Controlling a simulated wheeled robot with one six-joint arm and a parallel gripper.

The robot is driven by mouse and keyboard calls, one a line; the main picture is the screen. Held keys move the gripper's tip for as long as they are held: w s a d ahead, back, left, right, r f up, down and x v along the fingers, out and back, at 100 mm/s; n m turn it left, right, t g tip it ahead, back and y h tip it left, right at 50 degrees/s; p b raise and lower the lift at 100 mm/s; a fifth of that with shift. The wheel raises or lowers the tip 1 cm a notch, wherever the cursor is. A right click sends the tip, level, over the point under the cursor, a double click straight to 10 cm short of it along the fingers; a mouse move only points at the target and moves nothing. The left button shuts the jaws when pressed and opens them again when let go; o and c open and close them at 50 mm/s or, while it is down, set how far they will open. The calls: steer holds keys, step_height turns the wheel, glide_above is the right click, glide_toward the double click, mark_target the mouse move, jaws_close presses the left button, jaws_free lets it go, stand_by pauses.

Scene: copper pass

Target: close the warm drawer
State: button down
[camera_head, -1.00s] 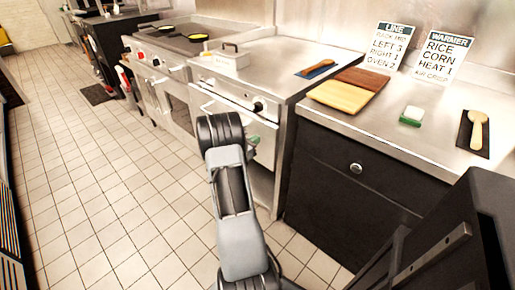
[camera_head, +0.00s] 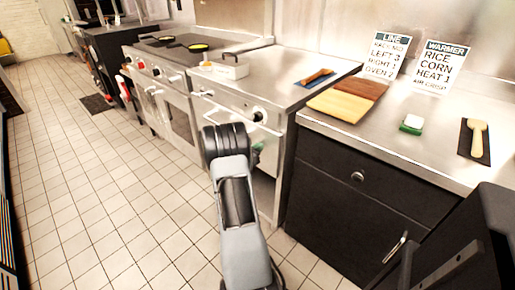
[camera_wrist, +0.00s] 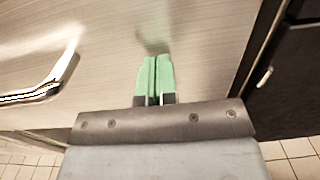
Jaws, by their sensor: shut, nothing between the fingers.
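The warm drawer appears to be the brushed-steel front (camera_wrist: 95,55) filling the wrist view, with a bright bar handle (camera_wrist: 45,82) at left. In the head view, the steel warmer unit (camera_head: 285,68) stands at centre, its lower front mostly hidden by my arm. My gripper (camera_wrist: 154,78) is shut and empty, its green fingertips pointing at the steel front, right of the handle. The tips are very close to the front; I cannot tell whether they touch. A bit of green fingertip shows beside my arm in the head view. How far the drawer stands out is unclear.
A black cabinet (camera_head: 335,205) adjoins the unit on the right. A stove (camera_head: 180,55) stands to the left. A white container (camera_head: 230,69), cutting board (camera_head: 340,105) and signs (camera_head: 440,67) are on top. The tiled floor (camera_head: 110,190) at left is clear.

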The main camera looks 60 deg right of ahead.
steer(key=shift+w+a+p, duration=0.7)
steer(key=shift+w+a, duration=0.65)
steer(key=shift+a, duration=5.4)
steer(key=s+a+f+m+g+y, duration=0.3)
steer(key=s+f+m+y, duration=0.1)
steer(key=s+m+y, duration=0.15)
steer(key=s+a+r+m+y+p, duration=0.3)
steer(key=a+r+m+y+p, duration=0.15)
steer(key=a+r, duration=0.2)
steer(key=a+r+m+t+y+p, duration=0.3)
steer(key=a+r+p, duration=0.5)
steer(key=a+r, duration=0.5)
steer(key=a+r+m+t+y+p, duration=0.2)
steer(key=a+r+t+y+p, duration=0.3)
steer(key=a+r, duration=0.8)
step_height(320, 180, up, 5)
steer(key=t+p, duration=0.1)
steer(key=p, duration=0.2)
steer(key=shift+f+m+t+p, duration=0.2)
steer(key=shift+m+t+p, duration=0.1)
steer(key=shift+m+t, duration=0.1)
steer(key=shift+w, duration=0.1)
